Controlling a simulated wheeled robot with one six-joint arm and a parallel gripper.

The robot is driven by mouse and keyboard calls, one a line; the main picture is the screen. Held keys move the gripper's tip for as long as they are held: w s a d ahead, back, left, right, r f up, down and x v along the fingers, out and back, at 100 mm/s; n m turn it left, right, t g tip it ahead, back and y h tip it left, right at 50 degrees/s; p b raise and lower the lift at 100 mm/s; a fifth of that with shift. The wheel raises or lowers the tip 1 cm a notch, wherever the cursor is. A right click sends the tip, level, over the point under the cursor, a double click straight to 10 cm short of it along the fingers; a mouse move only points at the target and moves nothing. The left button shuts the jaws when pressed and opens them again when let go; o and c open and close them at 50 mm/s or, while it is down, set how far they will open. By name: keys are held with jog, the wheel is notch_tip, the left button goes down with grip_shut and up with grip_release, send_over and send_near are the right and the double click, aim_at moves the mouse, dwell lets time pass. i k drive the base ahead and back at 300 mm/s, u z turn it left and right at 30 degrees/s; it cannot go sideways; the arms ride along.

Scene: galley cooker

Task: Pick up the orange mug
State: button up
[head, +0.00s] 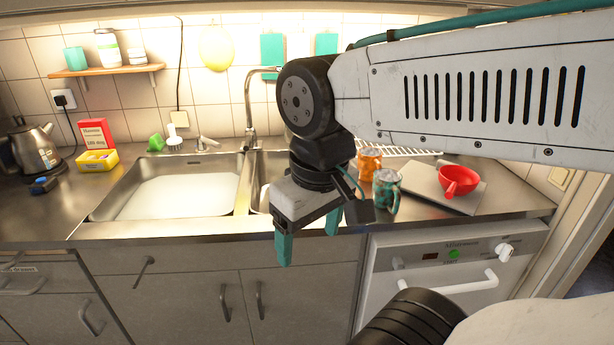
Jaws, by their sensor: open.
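The orange mug (369,163) stands on the counter right of the sink, at the left end of a white wire rack (405,151). My arm hides part of its surroundings. A teal patterned mug (387,190) stands in front of it, nearer the counter edge, with its handle to the right. My gripper (308,240) hangs in front of the counter edge by the right sink basin, left of and nearer than both mugs. Its teal fingers point down, apart and empty.
A red cup (459,180) sits on a grey board (427,185) at right. The sink (178,188) is left of my gripper. A tall faucet (250,110) rises behind it. A kettle (33,147), red box (97,132) and yellow sponge pack (97,161) stand at far left.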

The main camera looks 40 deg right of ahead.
aim_at(370, 159)
jog(key=k, duration=0.5)
jog(key=z, duration=0.65)
jog(key=i, duration=0.75)
